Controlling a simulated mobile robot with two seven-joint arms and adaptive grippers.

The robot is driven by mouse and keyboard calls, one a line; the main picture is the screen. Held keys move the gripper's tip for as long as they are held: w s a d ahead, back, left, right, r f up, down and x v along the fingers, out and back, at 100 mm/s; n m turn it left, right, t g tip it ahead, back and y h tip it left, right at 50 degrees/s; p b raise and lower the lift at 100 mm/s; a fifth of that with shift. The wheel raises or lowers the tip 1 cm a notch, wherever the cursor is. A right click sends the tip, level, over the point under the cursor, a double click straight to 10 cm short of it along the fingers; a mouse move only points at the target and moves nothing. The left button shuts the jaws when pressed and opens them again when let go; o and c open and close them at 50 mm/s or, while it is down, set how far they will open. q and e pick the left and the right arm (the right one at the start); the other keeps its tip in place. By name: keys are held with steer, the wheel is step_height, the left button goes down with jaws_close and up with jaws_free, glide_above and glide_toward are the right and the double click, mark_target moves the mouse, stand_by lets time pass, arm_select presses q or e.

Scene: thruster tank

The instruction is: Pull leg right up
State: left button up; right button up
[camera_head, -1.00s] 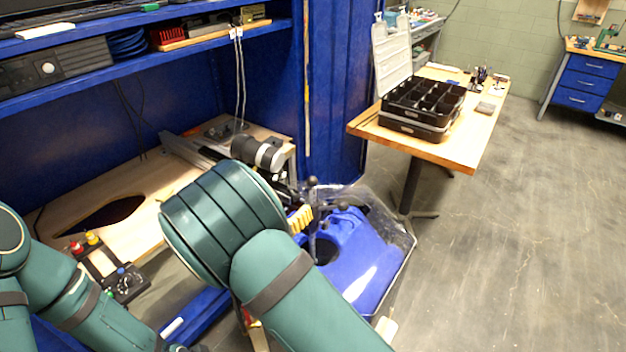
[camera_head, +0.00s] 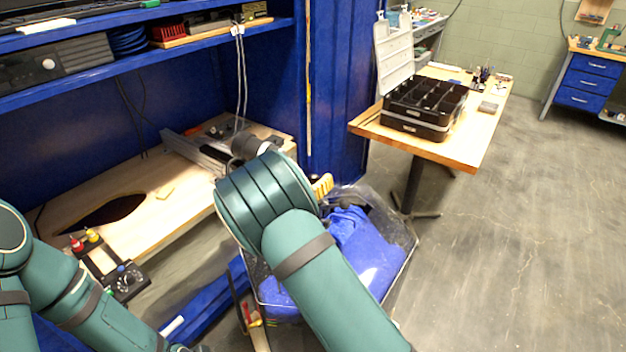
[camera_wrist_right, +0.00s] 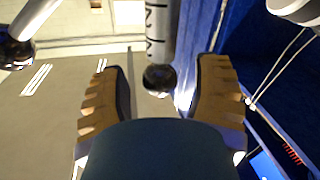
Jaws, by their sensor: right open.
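A blue tank (camera_head: 375,262) sits in a clear-sided bin at the centre right of the head view, partly hidden by my right arm. My right gripper (camera_head: 322,187) shows there only as a tan, ridged finger beyond the wrist. In the right wrist view the right gripper (camera_wrist_right: 160,88) is open, its two ridged fingers well apart. A black ball knob (camera_wrist_right: 159,78) appears between the fingers, with a gap on both sides. I cannot tell its depth. A second dark ball on a rod (camera_wrist_right: 14,52) is at upper left. My left gripper is out of view.
A wooden table (camera_head: 465,150) with a black organiser case (camera_head: 425,105) stands behind the tank. A blue shelf unit (camera_head: 265,40) and a wooden bench (camera_head: 175,225) with a metal rail are to the left. A small control box (camera_head: 125,282) is at lower left. Floor on the right is clear.

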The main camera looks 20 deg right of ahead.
steer(key=shift+o, duration=0.2)
jaws_close()
arm_select(q)
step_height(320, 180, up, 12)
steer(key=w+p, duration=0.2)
steer(key=p, duration=0.9)
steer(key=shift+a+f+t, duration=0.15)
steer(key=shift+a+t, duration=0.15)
arm_select(e)
step_height(320, 180, up, 19)
steer(key=shift+w+r, duration=0.1)
steer(key=shift+c, duration=0.6)
jaws_free()
steer(key=shift+o, duration=0.4)
